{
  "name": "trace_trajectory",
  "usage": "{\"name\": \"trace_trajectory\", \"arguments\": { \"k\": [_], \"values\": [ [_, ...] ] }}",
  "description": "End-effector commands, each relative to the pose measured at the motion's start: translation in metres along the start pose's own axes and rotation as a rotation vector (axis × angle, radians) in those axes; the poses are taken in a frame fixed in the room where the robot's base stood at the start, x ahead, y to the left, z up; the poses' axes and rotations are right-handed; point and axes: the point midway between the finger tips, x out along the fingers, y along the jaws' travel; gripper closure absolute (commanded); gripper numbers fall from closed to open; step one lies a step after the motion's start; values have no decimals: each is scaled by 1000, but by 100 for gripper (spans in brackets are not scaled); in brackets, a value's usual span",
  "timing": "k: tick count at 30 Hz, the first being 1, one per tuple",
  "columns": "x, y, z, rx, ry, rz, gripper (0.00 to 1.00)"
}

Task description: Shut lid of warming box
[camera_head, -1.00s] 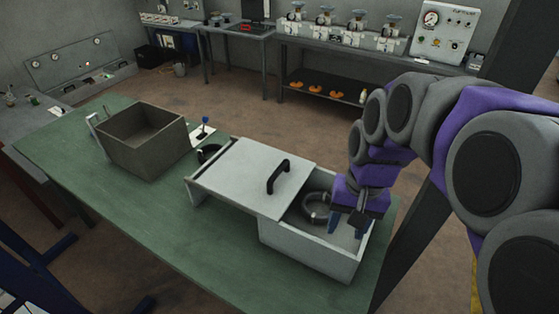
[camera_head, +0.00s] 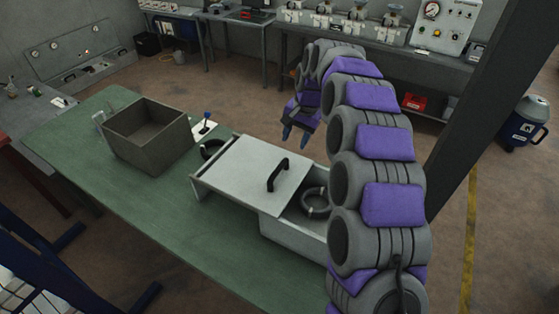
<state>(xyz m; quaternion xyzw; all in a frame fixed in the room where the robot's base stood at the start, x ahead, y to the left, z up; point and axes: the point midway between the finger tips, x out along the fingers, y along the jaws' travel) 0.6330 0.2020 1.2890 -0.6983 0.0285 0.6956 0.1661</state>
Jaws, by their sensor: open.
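The warming box (camera_head: 287,239) is a pale grey box on the green table. Its flat lid (camera_head: 245,172) is slid to the left, so the right part of the box stands open. A black handle (camera_head: 278,174) stands on the lid near its right edge. My arm hides the right end of the box.
An open brown box (camera_head: 148,142) stands on the left of the green table (camera_head: 140,215). A black ring (camera_head: 212,148) and a small blue-topped item (camera_head: 207,120) lie between the boxes. A dark post (camera_head: 480,110) rises at the right. The table's front left is clear.

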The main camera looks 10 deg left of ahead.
Motion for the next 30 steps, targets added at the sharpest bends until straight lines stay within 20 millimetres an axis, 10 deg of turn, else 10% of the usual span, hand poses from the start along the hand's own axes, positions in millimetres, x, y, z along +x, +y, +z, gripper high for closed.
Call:
{"name": "trace_trajectory", "arguments": {
  "k": [16,30],
  "values": [
    [36,-30,-34,68,36,-3,52],
    [126,-30,-36,68,34,-1,52]
  ]
}}
